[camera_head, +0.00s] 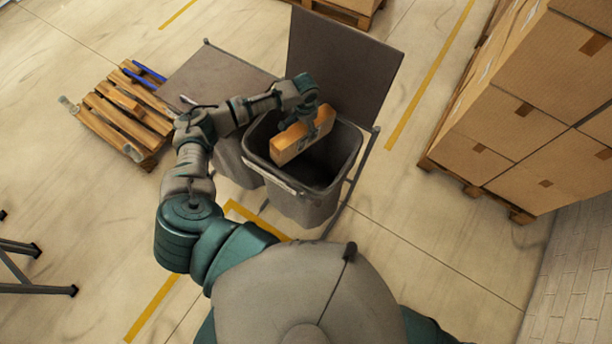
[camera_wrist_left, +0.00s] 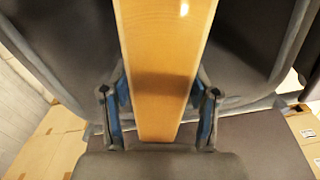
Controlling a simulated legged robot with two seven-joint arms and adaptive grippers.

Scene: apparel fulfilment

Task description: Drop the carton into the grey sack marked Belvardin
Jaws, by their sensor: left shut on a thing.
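The carton (camera_head: 290,140) is a long orange-brown box. My left gripper (camera_head: 316,124) is shut on it and holds it tilted over the open mouth of a grey sack (camera_head: 310,205). In the left wrist view the carton (camera_wrist_left: 165,60) runs between the two blue-padded fingers (camera_wrist_left: 162,105), with the dark sack interior around it. The sack hangs in a frame with its lid (camera_head: 342,65) raised. No Belvardin marking is readable on the sack. My right gripper does not show.
A second grey sack (camera_head: 235,160) stands to the left, under a lowered lid (camera_head: 215,80). A wooden pallet (camera_head: 125,115) lies farther left. Stacked cardboard boxes (camera_head: 490,130) on a pallet stand at the right. The floor between is clear.

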